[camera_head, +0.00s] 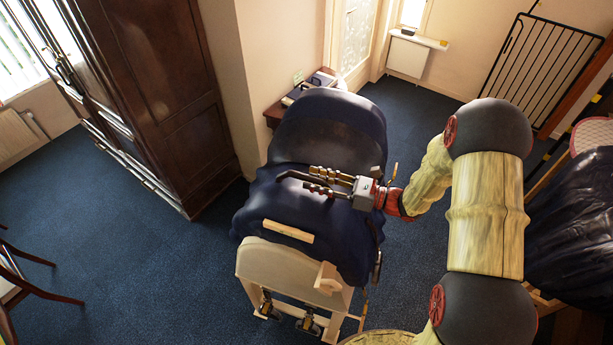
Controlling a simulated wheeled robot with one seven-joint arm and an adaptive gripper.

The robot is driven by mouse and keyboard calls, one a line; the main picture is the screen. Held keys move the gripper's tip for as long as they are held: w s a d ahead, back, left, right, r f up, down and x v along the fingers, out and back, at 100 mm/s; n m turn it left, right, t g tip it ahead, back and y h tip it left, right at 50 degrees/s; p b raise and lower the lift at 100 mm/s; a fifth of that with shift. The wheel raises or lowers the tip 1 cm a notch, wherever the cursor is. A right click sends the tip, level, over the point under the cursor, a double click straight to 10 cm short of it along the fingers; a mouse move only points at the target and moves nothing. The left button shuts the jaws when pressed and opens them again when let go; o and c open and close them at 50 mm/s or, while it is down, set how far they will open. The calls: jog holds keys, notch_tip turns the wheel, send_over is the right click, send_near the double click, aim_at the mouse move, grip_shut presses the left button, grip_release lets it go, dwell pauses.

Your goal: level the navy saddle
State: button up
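The navy saddle (328,122) sits on a pale wooden stand (282,268) in the middle of the head view. Its broad rounded end points away from me, and its dark flaps spread over both sides of the stand. I cannot tell clearly from this angle how far it tilts. My gripper (312,180) reaches in from the right and lies over the saddle's middle. Its fingers point left, close to or touching a dark curved bar there. Whether they are closed on anything is unclear. A dark strap or stirrup (377,266) hangs on the saddle's right side.
A dark wooden wardrobe (165,95) stands to the left. A small table with items (303,92) is behind the saddle. A black gate (540,70) and a dark-covered object (575,225) are at the right.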

jog(key=shift+x, duration=1.3)
jog(key=shift+c, duration=0.9)
grip_shut()
